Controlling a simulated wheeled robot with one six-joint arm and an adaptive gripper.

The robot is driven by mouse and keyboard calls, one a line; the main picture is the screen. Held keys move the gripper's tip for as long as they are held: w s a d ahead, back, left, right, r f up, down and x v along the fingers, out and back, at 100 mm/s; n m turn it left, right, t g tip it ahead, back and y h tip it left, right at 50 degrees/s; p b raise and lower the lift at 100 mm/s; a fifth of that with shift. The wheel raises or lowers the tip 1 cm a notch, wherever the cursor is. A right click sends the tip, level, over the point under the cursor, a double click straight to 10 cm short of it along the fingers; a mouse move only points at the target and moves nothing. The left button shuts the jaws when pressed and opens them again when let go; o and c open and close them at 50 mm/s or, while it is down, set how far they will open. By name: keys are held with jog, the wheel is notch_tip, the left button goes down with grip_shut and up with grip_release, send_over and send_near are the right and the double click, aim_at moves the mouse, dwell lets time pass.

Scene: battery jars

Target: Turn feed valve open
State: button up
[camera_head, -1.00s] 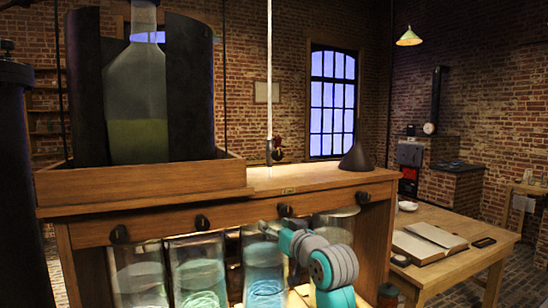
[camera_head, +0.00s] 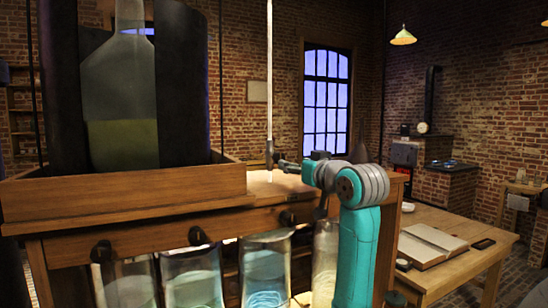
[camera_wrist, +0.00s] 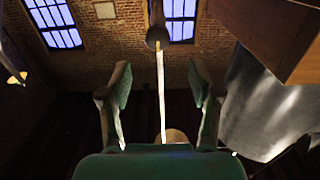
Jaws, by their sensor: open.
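The task's valve appears to be the small dark fitting (camera_head: 269,152) on the thin pale vertical pipe (camera_head: 269,80) behind the wooden stand. My gripper (camera_head: 282,163) is just right of this fitting at about its height, with the arm reaching over the stand's right end. In the wrist view my gripper (camera_wrist: 160,78) is open, its two teal fingers apart. The pale pipe (camera_wrist: 161,95) shows between them, with a dark round part (camera_wrist: 157,37) beyond the fingertips. Contact with the fitting cannot be told. The valve's handle position is unclear.
A large glass bottle (camera_head: 120,95) stands in a wooden tray (camera_head: 120,196) on the stand, left of the pipe. A dark cone (camera_head: 359,152) is behind my arm. A table (camera_head: 470,262) with a book (camera_head: 432,244) is right.

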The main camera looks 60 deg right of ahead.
aim_at(280, 157)
jog(key=x, duration=1)
jog(key=shift+w+d+r, duration=0.25)
jog(key=shift+d+r, duration=0.05)
jog(key=shift+d, duration=0.1)
jog(key=c, duration=1.1)
